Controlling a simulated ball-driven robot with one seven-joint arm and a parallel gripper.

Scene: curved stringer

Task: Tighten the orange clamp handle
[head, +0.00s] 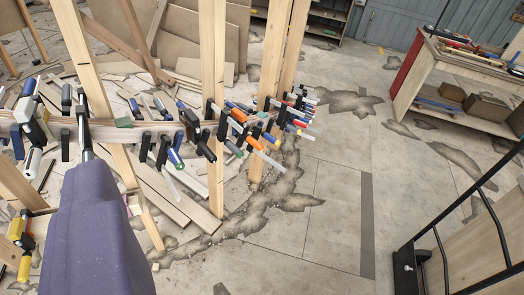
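Several clamps with coloured handles sit along a curved wooden stringer (103,131) that runs between upright wooden posts. An orange clamp handle (239,115) stands out just right of the middle post. I cannot tell which one the task means, or how tight any is. My purple arm part fills the lower left. A narrow dark shape at its top, my gripper (84,138), is among clamps at the left, apart from the orange handles. Its fingers cannot be made out.
Wooden posts (213,75) stand between the clamps. Loose boards (165,195) litter the floor at left. A workbench (468,62) with tools is at upper right, and a black-framed cart (405,262) at lower right. The middle floor (335,185) is clear but stained.

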